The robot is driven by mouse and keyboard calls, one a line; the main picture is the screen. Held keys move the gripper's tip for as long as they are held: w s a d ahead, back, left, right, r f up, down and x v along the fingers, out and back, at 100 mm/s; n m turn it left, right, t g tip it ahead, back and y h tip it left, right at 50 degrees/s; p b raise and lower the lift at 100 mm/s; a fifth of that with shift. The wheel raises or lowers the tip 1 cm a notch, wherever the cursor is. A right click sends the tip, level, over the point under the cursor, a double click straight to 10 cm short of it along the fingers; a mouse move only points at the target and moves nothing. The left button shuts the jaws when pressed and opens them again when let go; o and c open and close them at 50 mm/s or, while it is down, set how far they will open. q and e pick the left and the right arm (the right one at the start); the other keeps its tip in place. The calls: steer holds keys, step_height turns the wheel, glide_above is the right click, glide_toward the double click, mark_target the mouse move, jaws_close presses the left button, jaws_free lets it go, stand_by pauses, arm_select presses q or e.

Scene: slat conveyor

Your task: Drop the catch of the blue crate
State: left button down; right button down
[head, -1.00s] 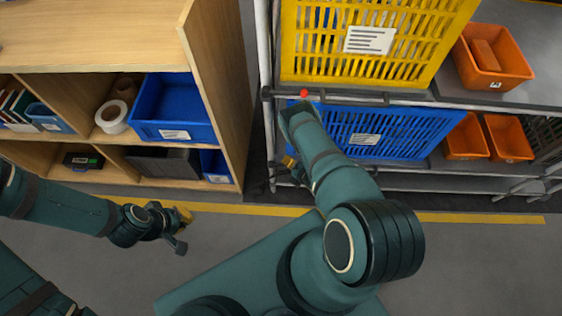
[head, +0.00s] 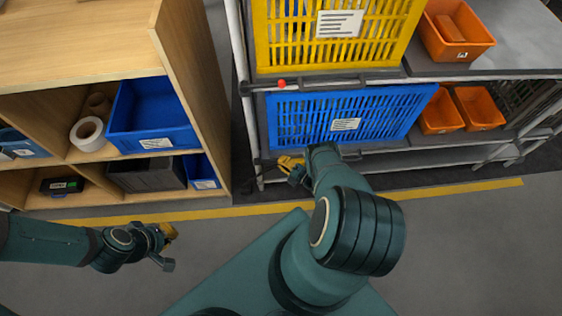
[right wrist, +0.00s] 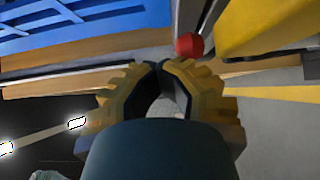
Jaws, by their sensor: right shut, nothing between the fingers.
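The blue crate (head: 385,115) sits on the rack's middle shelf below a yellow crate; its slatted front carries a white label. A bar (head: 330,83) with a red knob (head: 281,84) near its left end runs above the blue crate's front. In the right wrist view a red knob (right wrist: 189,46) shows just beyond my fingers, with blue crate (right wrist: 85,22) at upper left. My right gripper (head: 289,164) is shut and empty, below the blue crate's lower left front; its fingertips (right wrist: 165,70) meet apart from the knob. My left gripper (head: 170,240) hangs over the floor, its jaws unclear.
The yellow crate (head: 385,40) stands above. Orange bins (head: 458,42) are to the right on the rack. A wooden shelf unit (head: 185,80) with a blue bin (head: 155,125) stands left of the rack. The floor (head: 455,245) in front is clear.

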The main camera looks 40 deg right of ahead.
steer(key=shift+s+f, duration=0.15)
steer(key=shift+f, duration=0.35)
stand_by(0.3)
steer(key=v, duration=1.1)
steer(key=shift+s+d+r, duration=0.15)
steer(key=shift+s+d, duration=0.05)
steer(key=shift+s, duration=0.2)
